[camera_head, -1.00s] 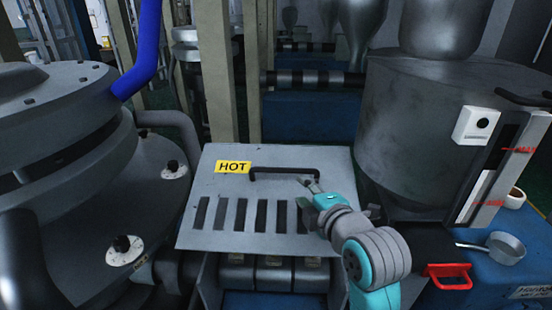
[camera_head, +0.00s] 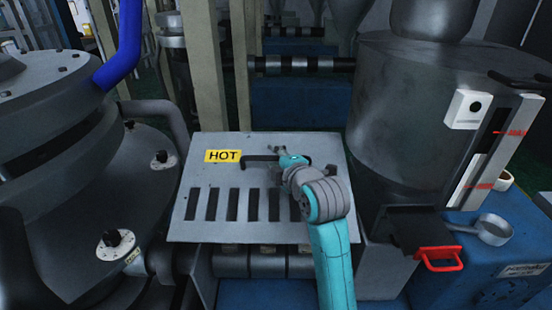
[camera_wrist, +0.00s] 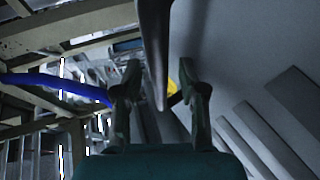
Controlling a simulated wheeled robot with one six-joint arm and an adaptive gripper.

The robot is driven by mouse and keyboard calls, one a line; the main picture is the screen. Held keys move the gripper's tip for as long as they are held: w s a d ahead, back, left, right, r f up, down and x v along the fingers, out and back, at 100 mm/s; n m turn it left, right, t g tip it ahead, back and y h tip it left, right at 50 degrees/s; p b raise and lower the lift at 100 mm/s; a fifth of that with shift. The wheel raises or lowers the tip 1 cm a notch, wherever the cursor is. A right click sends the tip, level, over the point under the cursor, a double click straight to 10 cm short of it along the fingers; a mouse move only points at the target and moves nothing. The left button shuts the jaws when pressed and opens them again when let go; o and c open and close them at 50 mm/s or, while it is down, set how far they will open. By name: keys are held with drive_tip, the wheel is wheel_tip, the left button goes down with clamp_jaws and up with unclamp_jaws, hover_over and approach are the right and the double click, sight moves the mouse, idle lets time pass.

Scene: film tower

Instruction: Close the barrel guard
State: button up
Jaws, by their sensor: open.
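The barrel guard (camera_head: 260,143) is a grey slotted panel with a yellow HOT label (camera_head: 223,156). It stands raised and sloping over the banded barrel, which shows below its lower edge. A black bar handle (camera_head: 262,160) crosses its upper part. The guard's slots (camera_wrist: 255,135) show at the right there.
A grey hopper (camera_head: 410,110) stands close on the right, with a red-handled slide (camera_head: 440,258) and a metal scoop (camera_head: 492,230) beside it. A round grey machine with knobs (camera_head: 113,242) stands on the left. A blue pipe (camera_head: 122,50) and posts (camera_head: 205,65) are behind.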

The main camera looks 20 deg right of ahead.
drive_tip(key=shift+w, duration=0.1)
clamp_jaws()
drive_tip(key=shift+f, duration=0.15)
